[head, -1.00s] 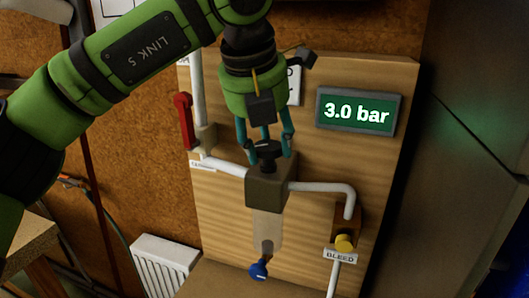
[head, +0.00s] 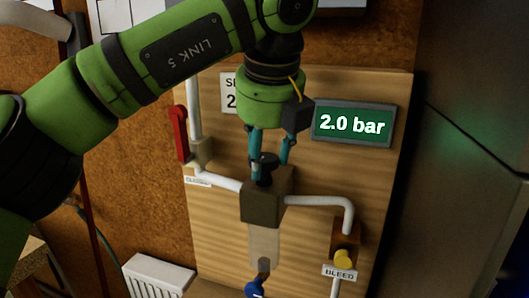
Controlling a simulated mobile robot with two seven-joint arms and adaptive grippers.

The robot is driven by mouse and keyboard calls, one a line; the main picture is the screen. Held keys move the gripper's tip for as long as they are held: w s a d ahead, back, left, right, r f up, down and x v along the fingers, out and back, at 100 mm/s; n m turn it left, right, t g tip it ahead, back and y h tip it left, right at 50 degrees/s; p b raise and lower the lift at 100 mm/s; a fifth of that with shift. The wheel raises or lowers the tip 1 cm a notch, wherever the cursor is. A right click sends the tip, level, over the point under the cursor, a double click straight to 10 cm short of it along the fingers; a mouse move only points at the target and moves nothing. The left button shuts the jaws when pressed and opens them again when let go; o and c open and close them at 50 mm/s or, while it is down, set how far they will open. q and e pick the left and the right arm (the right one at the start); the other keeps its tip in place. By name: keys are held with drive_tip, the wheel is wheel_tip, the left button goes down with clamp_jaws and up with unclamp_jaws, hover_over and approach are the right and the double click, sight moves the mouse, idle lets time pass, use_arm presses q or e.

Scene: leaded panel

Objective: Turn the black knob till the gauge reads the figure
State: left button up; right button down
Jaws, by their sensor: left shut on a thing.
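The black knob (head: 264,163) sits on top of the grey-brown regulator block (head: 264,204) on the wooden panel. My left gripper (head: 269,166) comes down from above, its teal fingers shut on the knob from both sides. The fingers hide part of the knob. The gauge (head: 352,126) to the right of the gripper reads 2.0 bar in white on green. A white sign (head: 229,93) behind the gripper shows "SE" and a "2"; the rest of its figure is hidden by the gripper. My right gripper is not in view.
A red lever (head: 180,132) stands on the pipe at left. White pipes run to both sides of the block. A yellow knob (head: 344,258) sits above the BLEED label (head: 339,273). A blue tap (head: 254,289) hangs below the clear bowl (head: 264,243).

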use_arm(q)
drive_tip(key=shift+w+r, duration=0.1)
drive_tip(key=shift+r, duration=0.2)
drive_tip(key=o, duration=1.2)
drive_tip(key=shift+c, duration=0.2)
drive_tip(key=shift+w+f, duration=0.15)
drive_tip(key=shift+f, duration=0.05)
drive_tip(key=v, duration=1.2)
